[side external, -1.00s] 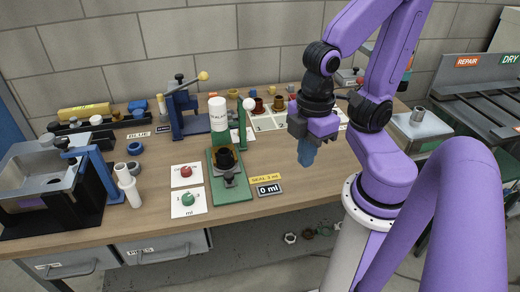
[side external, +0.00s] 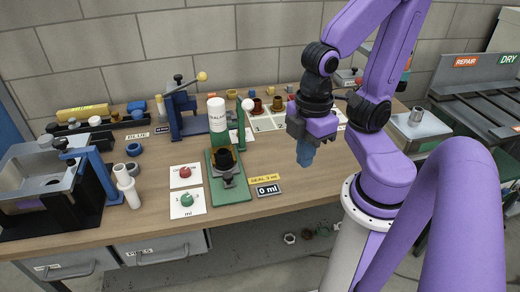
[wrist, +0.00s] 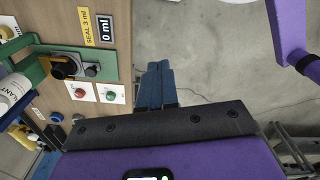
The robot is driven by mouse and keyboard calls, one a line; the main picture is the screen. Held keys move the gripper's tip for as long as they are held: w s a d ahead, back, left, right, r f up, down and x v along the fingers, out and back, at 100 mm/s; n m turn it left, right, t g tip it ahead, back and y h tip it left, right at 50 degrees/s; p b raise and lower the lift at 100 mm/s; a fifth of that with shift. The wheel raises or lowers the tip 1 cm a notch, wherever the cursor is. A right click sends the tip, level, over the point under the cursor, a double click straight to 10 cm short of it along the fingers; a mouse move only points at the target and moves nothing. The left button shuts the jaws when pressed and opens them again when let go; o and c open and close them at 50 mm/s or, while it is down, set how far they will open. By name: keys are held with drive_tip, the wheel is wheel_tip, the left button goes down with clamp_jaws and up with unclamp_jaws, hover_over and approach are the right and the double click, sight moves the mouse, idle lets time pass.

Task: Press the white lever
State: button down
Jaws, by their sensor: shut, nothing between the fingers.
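A green dispenser stand (side external: 228,188) holds a white sealant bottle (side external: 217,115) above a dark round part (side external: 226,158). A white ball knob (side external: 248,104) shows beside the bottle, at the stand's upper right; how it joins the stand is unclear. The stand also shows at the left of the wrist view (wrist: 95,60). My gripper (side external: 305,163) has its blue fingers together and empty, pointing down, to the right of the stand and apart from it. The fingers show in the wrist view (wrist: 160,68).
A "0 ml" display (side external: 268,190) and yellow "SEAL 3 ml" label lie by the stand. Red (side external: 185,172) and green (side external: 187,200) buttons are left of it. A blue press (side external: 185,112) with a yellow-knobbed handle stands behind.

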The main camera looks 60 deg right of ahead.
drive_tip(key=w+r+m+g, duration=0.1)
drive_tip(key=w+r, duration=0.4)
drive_tip(key=w, duration=0.3)
drive_tip(key=w+r+m+g, duration=0.1)
drive_tip(key=w+r, duration=0.4)
drive_tip(key=w, duration=0.3)
drive_tip(key=w+d+r, duration=0.3)
drive_tip(key=w+d, duration=0.2)
drive_tip(key=d, duration=0.1)
drive_tip(key=w+d+r+m+g, duration=0.1)
drive_tip(key=w+d+r, duration=0.3)
drive_tip(key=w+d, duration=0.1)
drive_tip(key=shift+w+d+r+g, duration=0.15)
drive_tip(key=shift+w+d+g, duration=0.15)
drive_tip(key=shift+d, duration=0.25)
drive_tip(key=x, duration=1.4)
drive_tip(key=shift+a, duration=0.1)
